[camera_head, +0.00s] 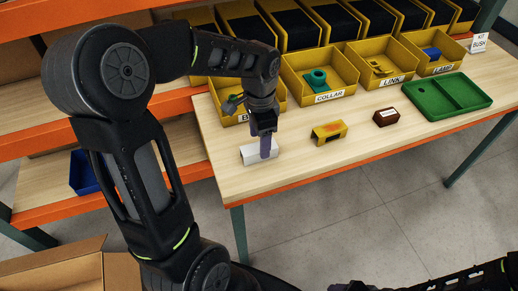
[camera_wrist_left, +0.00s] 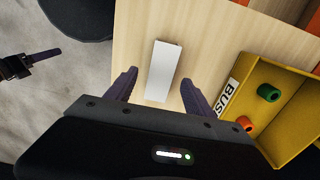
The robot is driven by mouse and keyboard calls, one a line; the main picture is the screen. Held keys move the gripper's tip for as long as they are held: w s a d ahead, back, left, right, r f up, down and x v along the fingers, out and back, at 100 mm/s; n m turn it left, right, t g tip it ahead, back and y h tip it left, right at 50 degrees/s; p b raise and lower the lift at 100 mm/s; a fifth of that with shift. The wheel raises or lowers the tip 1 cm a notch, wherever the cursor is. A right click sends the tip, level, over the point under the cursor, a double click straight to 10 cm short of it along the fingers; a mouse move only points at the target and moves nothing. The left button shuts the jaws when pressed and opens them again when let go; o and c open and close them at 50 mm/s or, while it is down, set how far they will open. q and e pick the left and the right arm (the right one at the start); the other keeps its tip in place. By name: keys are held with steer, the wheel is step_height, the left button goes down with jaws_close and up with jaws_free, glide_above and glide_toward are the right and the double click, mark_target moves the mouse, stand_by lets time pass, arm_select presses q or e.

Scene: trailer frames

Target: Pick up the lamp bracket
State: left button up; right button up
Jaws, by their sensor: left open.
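A yellow, rust-marked arch-shaped bracket (camera_head: 329,132) stands on the wooden table; I cannot tell for sure that it is the lamp bracket. A blue part (camera_head: 432,53) lies in the bin labelled LAMP. My left gripper (camera_head: 266,148) is open at a plain white block (camera_head: 250,154), left of the yellow bracket. In the left wrist view the white block (camera_wrist_left: 164,72) lies between and beyond the spread fingers (camera_wrist_left: 160,77), apparently not gripped. My right arm shows low at the right of the head view; its jaw state is unclear.
Yellow bins (camera_head: 318,97) line the table's back, holding a teal collar and other parts. A brown box (camera_head: 386,117) and green divided tray (camera_head: 447,114) stand to the right. An open cardboard box is lower left.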

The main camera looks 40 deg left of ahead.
arm_select(q)
step_height(320, 180, down, 4)
steer(key=shift+f, duration=0.1)
stand_by(0.6)
jaws_close()
stand_by(0.5)
